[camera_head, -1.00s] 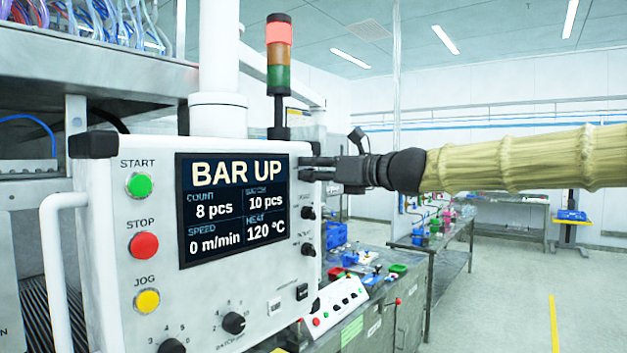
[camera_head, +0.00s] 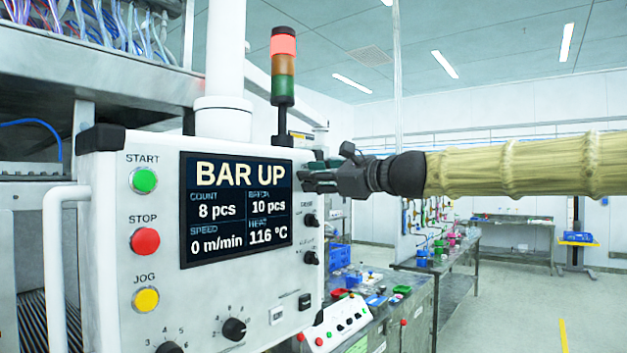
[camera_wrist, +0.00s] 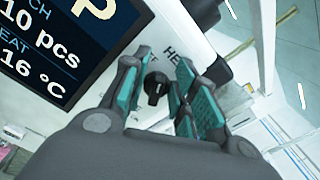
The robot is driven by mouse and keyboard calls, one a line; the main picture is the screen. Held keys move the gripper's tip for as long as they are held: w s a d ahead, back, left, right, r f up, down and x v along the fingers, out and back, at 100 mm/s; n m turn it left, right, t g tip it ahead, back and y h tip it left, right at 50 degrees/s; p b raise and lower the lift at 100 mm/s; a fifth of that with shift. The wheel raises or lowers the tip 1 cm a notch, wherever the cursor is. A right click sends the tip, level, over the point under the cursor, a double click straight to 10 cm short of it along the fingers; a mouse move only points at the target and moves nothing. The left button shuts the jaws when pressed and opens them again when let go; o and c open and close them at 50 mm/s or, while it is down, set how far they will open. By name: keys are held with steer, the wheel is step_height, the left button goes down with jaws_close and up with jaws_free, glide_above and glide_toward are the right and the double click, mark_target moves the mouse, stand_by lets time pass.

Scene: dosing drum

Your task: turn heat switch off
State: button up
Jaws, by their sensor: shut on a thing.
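The heat switch (camera_wrist: 155,88) is a small black knob on the white control panel (camera_head: 115,235), beside a partly hidden label starting "HE". In the wrist view it sits between the teal pads of my gripper (camera_wrist: 158,82), which is shut on it. The display (camera_head: 236,210) reads BAR UP and heat 116 °C.
Two more black knobs (camera_head: 310,220) (camera_head: 311,258) sit below my gripper. START, STOP and JOG buttons (camera_head: 145,240) are on the panel's left. A signal tower (camera_head: 283,70) with its red top lit stands behind. A cluttered bench (camera_head: 395,310) is at lower right.

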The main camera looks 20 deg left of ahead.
steer(key=shift+w+f, duration=0.1)
steer(key=shift+f, duration=0.1)
steer(key=o, duration=0.7)
steer(key=shift+c, duration=0.2)
steer(key=shift+o, duration=1.3)
steer(key=shift+w+d, duration=0.1)
steer(key=shift+w, duration=0.05)
steer(key=shift+s+r, duration=0.15)
steer(key=shift+s, duration=0.05)
steer(key=v, duration=1.2)
steer(key=shift+w, duration=0.1)
